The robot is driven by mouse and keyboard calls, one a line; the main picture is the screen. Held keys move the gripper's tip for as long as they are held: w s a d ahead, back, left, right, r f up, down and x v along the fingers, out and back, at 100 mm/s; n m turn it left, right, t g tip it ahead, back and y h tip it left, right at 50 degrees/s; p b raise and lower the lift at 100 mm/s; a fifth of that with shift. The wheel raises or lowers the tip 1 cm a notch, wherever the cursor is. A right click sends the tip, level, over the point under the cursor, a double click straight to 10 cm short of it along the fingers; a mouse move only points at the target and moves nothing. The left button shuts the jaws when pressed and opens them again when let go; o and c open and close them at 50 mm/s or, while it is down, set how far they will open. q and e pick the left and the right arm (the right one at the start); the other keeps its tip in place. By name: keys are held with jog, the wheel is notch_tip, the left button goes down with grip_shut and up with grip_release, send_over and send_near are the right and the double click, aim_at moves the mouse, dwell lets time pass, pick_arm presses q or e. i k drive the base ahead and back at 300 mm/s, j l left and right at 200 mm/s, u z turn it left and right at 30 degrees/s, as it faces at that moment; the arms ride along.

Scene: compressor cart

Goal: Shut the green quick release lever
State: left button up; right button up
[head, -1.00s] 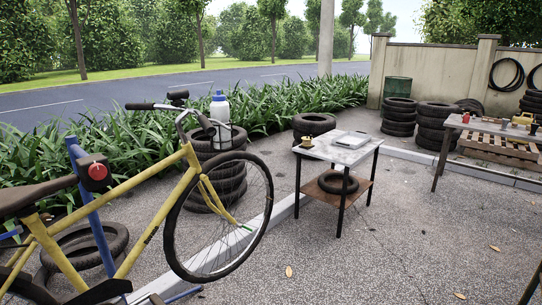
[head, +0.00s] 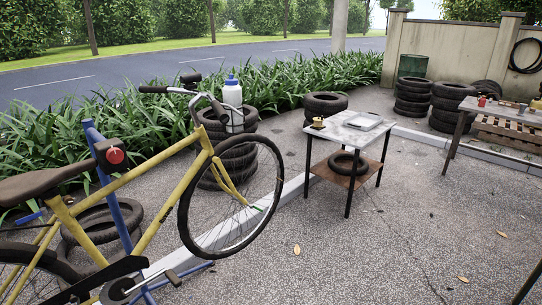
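A yellow bicycle (head: 172,160) is held up on a blue repair stand (head: 107,185) at the left. Its front wheel (head: 184,210) faces right, with the fork running down to the hub. The green quick release lever (head: 257,208) shows as a small green piece at the fork's lower end, by the hub. It is too small to tell exactly how far it is swung. Neither of my grippers is in view.
A red knob (head: 116,156) is on the stand's clamp. Stacked tyres (head: 232,160) stand behind the front wheel. A small table (head: 352,128) stands right of it, and a workbench (head: 500,112) stands at far right.

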aim_at(252, 206)
jog(key=i+u, duration=0.1)
jog(key=u, duration=0.35)
jog(key=l+u, duration=0.15)
jog(key=u, duration=0.35)
jog(key=i+l+u, duration=0.1)
jog(key=u, duration=0.35)
jog(key=i+l+u, duration=0.2)
jog(key=l+u, duration=0.2)
jog(key=l, duration=0.55)
jog(key=i+l+u, duration=0.1)
jog(key=l+u, duration=0.3)
jog(key=l, duration=0.5)
jog(key=l+u, duration=0.4)
jog(key=l, duration=1.15)
jog(key=k+l, duration=0.15)
jog(key=l, duration=0.95)
jog(key=k+l, duration=0.15)
jog(key=l, duration=0.45)
